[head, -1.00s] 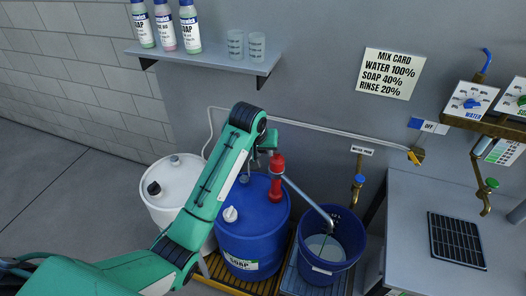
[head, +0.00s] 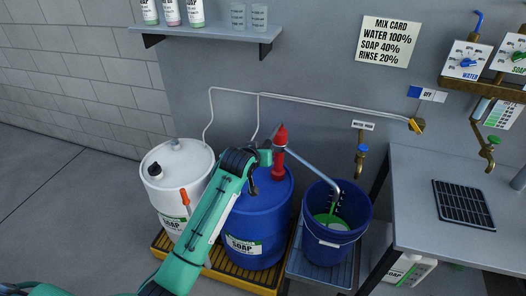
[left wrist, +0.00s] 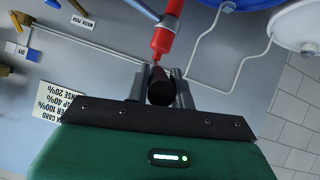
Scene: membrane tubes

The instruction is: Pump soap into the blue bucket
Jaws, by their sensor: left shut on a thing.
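The blue soap drum (head: 262,210) stands on a yellow pallet with a red hand pump (head: 280,165) upright on its top. My left gripper (head: 266,157) is at the pump. In the left wrist view the gripper (left wrist: 162,84) is shut around the dark pump handle (left wrist: 160,92), just by the red pump body (left wrist: 165,35). A grey spout (head: 315,167) runs from the pump to the blue bucket (head: 335,245). Green liquid (head: 328,219) shows in the bucket below the spout's end. My right gripper is in neither view.
A white drum (head: 165,205) stands left of the blue drum. The bucket is on a grey platform (head: 310,270). A sink counter (head: 425,190) stands at right. A mix card (head: 388,40) reads water 100%, soap 40%, rinse 20%. A shelf (head: 205,33) holds bottles and cups.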

